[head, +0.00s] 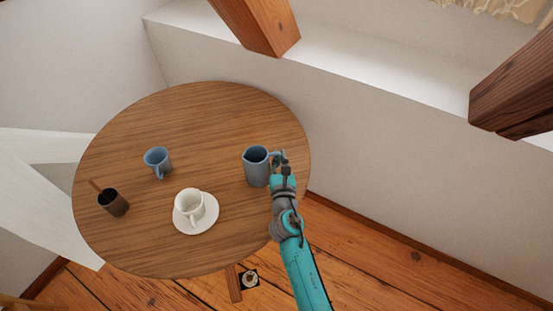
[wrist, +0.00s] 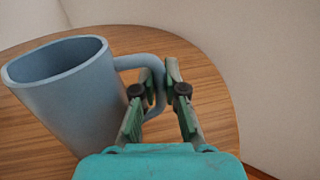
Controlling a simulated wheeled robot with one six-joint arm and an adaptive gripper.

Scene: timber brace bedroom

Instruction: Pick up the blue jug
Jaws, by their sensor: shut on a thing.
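The blue jug (head: 256,167) stands on the right side of the round wooden table (head: 215,110) in the head view. It has an open top and a handle on its right side. In the wrist view the jug (wrist: 68,95) fills the left, with its handle reaching to the right. My gripper (head: 281,160) comes in from the lower right beside the jug. In the wrist view my gripper (wrist: 160,85) has its fingers on either side of the handle (wrist: 152,64), shut on it. The jug looks upright, and I cannot tell whether its base touches the table.
A blue mug (head: 157,161) stands left of the jug. A white cup (head: 189,203) sits on a saucer (head: 206,224) at the front. A dark cup (head: 114,203) with a stick in it stands at the left. A white wall and ledge (head: 345,80) lie behind the table.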

